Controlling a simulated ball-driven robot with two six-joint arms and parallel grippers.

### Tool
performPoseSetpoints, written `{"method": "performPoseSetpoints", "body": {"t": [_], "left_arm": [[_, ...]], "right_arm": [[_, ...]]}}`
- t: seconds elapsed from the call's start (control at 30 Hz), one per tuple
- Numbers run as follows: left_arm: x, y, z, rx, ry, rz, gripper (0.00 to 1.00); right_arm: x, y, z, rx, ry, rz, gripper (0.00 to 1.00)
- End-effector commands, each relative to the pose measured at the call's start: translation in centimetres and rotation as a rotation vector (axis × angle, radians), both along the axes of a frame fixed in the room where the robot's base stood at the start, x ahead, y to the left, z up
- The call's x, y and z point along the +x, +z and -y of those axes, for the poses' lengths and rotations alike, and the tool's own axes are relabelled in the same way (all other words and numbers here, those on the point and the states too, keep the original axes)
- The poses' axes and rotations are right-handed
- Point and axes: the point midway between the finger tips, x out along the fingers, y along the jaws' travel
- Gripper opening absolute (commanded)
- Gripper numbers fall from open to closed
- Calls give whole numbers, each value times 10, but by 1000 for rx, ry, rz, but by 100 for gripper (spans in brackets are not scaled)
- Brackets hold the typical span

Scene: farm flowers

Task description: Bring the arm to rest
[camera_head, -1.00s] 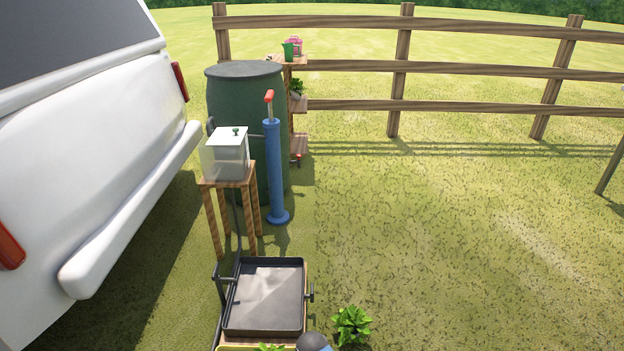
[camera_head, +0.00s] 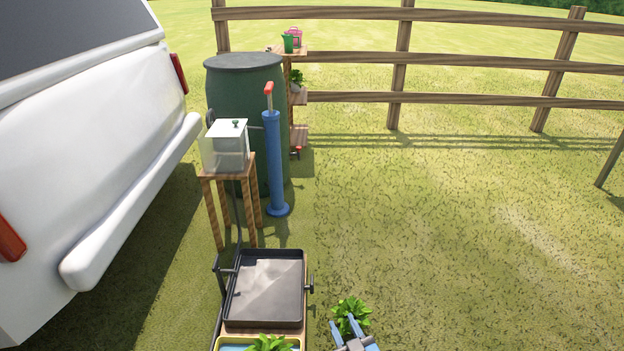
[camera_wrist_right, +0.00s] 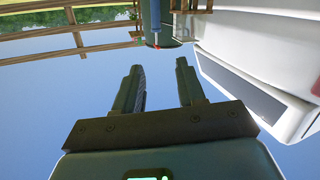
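My right gripper (camera_head: 344,321) shows at the bottom of the head view, just right of the black tray. Its two blue fingers are apart, with a leafy plant behind them. In the right wrist view the same gripper (camera_wrist_right: 160,64) is open, with nothing between its fingers. My left gripper is not in view.
A black tray (camera_head: 264,315) is at the bottom, with a yellow-rimmed container (camera_head: 225,347) below it and a green plant (camera_head: 350,307) to its right. Beyond stand a water tank on a stool, a blue pump (camera_head: 274,165) and a green barrel (camera_head: 225,95). A white vehicle (camera_head: 80,150) is left; grass right is open.

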Motion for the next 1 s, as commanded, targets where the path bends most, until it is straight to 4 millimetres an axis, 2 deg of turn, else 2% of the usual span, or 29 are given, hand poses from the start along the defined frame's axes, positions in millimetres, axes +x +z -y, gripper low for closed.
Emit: {"method": "performPoseSetpoints", "body": {"t": [0.03, 0.2, 0.4, 0.5, 0.67, 0.83, 0.9, 1.0], "left_arm": [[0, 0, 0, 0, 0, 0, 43], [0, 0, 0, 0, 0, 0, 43], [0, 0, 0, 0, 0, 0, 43], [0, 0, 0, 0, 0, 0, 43], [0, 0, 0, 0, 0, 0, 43], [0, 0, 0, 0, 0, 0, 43], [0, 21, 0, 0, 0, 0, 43], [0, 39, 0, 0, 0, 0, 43]], "right_arm": [[-20, 10, 16, 40, -23, 31, 39], [-81, 51, 59, 158, -87, 137, 39], [-150, 90, 98, 215, -159, 200, 39], [-176, 98, 110, 209, -194, 192, 39], [-210, 96, 125, 193, -246, 135, 39], [-246, 75, 139, 171, -316, 35, 39], [-240, 99, 138, 174, -312, 50, 39], [-240, 116, 138, 174, -311, 50, 39]]}}
